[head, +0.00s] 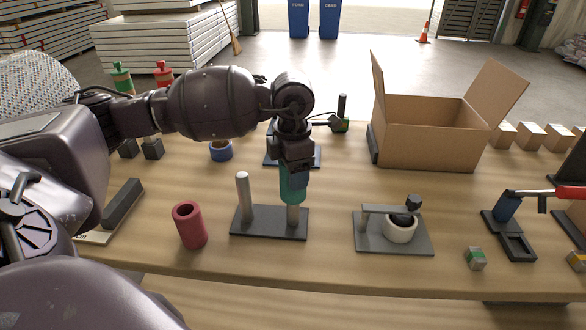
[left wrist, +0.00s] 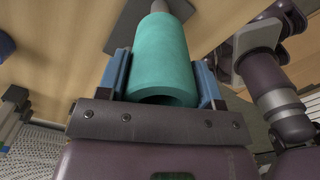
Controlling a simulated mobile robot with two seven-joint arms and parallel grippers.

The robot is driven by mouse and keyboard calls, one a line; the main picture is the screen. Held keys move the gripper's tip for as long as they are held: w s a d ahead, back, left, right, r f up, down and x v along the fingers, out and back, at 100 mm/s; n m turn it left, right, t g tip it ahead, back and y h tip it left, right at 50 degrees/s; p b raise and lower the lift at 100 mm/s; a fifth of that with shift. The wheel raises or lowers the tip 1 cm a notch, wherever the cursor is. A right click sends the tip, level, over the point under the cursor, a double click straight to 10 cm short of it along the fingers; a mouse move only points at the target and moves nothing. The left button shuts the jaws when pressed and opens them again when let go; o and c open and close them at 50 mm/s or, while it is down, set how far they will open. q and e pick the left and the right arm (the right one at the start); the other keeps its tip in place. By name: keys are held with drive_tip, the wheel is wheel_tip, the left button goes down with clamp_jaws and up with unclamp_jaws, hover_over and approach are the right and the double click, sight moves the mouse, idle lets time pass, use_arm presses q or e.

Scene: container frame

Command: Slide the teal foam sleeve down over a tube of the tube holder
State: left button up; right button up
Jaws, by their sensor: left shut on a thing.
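The teal foam sleeve (head: 292,188) is upright at the right tube (head: 293,215) of the dark tube holder (head: 268,224). The tube shows below the sleeve's lower end, and the sleeve appears to be around its upper part. The tube's top is hidden. The left tube (head: 243,195) is bare. My left gripper (head: 292,168) points down and is shut on the sleeve's upper part. In the left wrist view the sleeve (left wrist: 158,55) sits between my blue fingers (left wrist: 160,80), its dark near opening facing the camera. My right gripper is not in view.
A red sleeve (head: 189,225) stands left of the holder. A grey fixture with a white ring (head: 400,230) is to the right. A blue ring (head: 221,150) and a dark plate (head: 275,158) lie behind. An open cardboard box (head: 425,130) stands back right. Bare table lies between the holder and ring fixture.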

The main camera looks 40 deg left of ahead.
use_arm(q)
drive_tip(key=shift+f+b, duration=0.9)
drive_tip(key=shift+f, duration=1.2)
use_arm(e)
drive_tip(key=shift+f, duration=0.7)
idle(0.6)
use_arm(q)
drive_tip(key=shift+f, duration=0.5)
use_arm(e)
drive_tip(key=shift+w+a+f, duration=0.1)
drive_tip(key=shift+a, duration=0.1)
use_arm(q)
drive_tip(key=shift+f+b, duration=0.4)
drive_tip(key=shift+f, duration=0.05)
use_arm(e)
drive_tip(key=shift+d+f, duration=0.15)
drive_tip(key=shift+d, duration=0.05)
use_arm(q)
drive_tip(key=o, duration=1.2)
drive_tip(key=shift+c, duration=0.2)
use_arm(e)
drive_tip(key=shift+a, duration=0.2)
